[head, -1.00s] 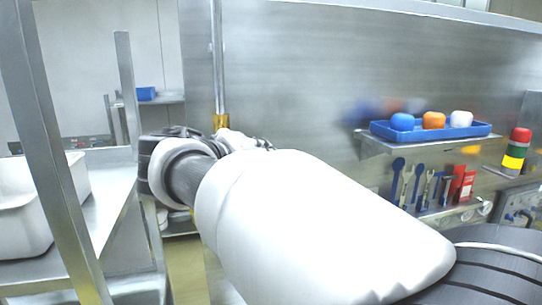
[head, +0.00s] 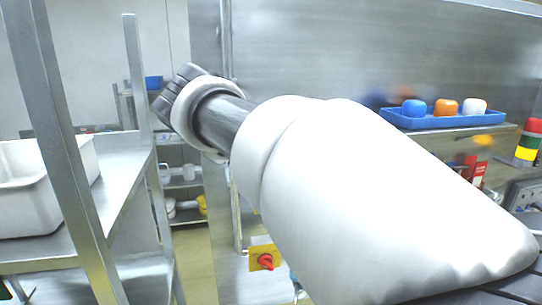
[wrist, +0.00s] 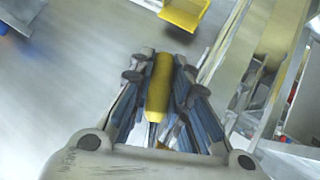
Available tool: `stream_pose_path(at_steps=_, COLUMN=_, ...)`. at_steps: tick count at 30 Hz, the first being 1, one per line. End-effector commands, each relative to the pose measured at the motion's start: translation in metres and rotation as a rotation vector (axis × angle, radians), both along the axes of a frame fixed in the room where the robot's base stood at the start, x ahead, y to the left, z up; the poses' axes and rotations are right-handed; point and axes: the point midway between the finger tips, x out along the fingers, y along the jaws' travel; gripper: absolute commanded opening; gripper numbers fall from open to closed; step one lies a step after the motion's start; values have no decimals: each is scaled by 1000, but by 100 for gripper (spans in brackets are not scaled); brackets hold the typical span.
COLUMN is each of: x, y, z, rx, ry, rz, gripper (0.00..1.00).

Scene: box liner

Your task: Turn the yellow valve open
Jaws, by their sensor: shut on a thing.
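In the wrist view a yellow handle (wrist: 159,88), the long lever of the valve as far as I can tell, lies lengthwise between the fingers. My gripper (wrist: 158,62) is shut on it, with the dark pads close on both sides. In the head view my arm hides the gripper and the valve, so the handle's angle to its pipe cannot be told there. A vertical metal pipe (head: 227,45) runs down the steel panel behind my wrist.
A red knob on a yellow plate (head: 265,262) sits low on the panel. A wall shelf at right holds a blue tray (head: 440,119) with three coloured items. A signal stack (head: 527,142) stands far right. A white bin (head: 35,190) is on the left bench beside metal posts.

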Motion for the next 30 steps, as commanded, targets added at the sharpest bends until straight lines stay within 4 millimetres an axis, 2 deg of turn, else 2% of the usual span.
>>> stream_pose_path(at_steps=13, x=0, y=1, z=-1, rx=7, ry=5, rz=0, gripper=0)
stream_pose_path(at_steps=14, x=0, y=1, z=-1, rx=7, ry=5, rz=0, gripper=19)
stream_pose_path(at_steps=21, x=0, y=1, z=-1, rx=7, ry=3, rz=-1, gripper=35)
stream_pose_path(at_steps=23, x=0, y=1, z=-1, rx=7, ry=3, rz=-1, gripper=38)
stream_pose_path(at_steps=30, x=0, y=1, z=-1, rx=7, ry=3, rz=0, gripper=38)
